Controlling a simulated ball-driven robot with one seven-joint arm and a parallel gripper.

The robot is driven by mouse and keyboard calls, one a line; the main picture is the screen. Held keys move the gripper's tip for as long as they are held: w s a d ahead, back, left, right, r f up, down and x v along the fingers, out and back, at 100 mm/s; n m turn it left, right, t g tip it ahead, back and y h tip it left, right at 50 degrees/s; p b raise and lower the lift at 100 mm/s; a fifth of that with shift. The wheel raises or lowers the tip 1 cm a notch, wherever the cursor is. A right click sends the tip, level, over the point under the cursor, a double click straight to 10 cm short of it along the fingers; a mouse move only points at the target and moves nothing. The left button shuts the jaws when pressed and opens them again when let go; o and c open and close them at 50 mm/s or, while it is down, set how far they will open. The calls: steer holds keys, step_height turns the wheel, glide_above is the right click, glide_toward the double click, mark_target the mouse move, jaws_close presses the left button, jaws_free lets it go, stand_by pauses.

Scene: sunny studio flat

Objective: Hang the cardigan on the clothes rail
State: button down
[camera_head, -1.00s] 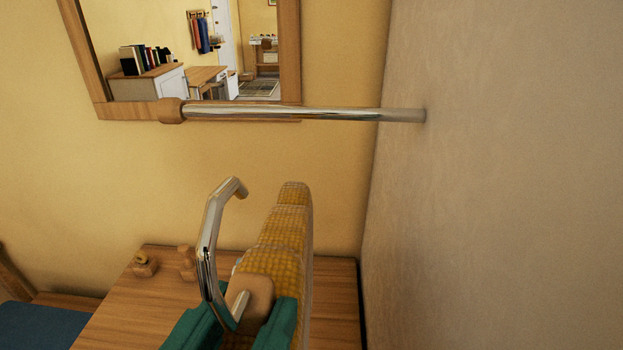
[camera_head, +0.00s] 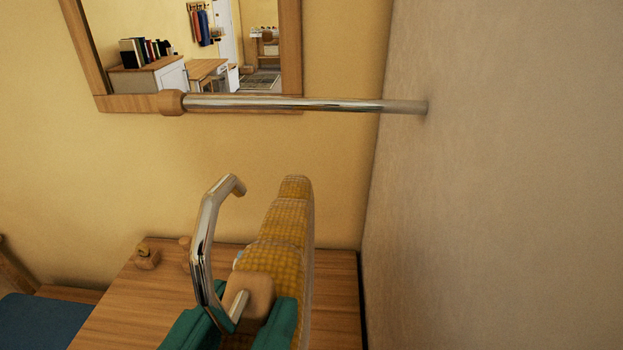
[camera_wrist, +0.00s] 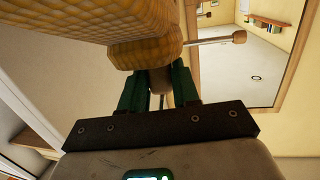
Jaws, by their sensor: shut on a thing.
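The yellow knitted cardigan (camera_head: 282,225) hangs on a hanger with a large chrome hook (camera_head: 206,245) and a wooden neck block (camera_head: 256,289). My gripper (camera_head: 238,318), with green fingers, is shut on the hanger at its wooden block. The hook stands upright, its tip curving to the right. The clothes rail (camera_head: 300,104) is a chrome bar above and beyond the hook, apart from it. In the wrist view the cardigan (camera_wrist: 110,22) fills the upper left, above the green fingers (camera_wrist: 160,92), and the rail (camera_wrist: 208,41) shows behind it.
The rail runs from a wooden knob (camera_head: 171,102) at the left to the grey wall (camera_head: 500,180) at the right. A framed mirror (camera_head: 102,70) hangs behind it. Below is a wooden table (camera_head: 120,300) with small wooden pegs (camera_head: 146,258). The rail is bare.

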mark_target(199, 252)
steer(key=shift+s+d+f+g+h, duration=0.15)
steer(key=shift+f+g, duration=0.15)
steer(key=shift+f, duration=0.15)
steer(key=shift+s+d+f+g+h, duration=0.1)
steer(key=shift+d+f+g+h, duration=0.05)
steer(key=shift+f+g, duration=0.2)
steer(key=shift+r, duration=4.3)
steer(key=shift+s+r, duration=0.1)
steer(key=shift+r, duration=0.7)
steer(key=shift+f, duration=2.5)
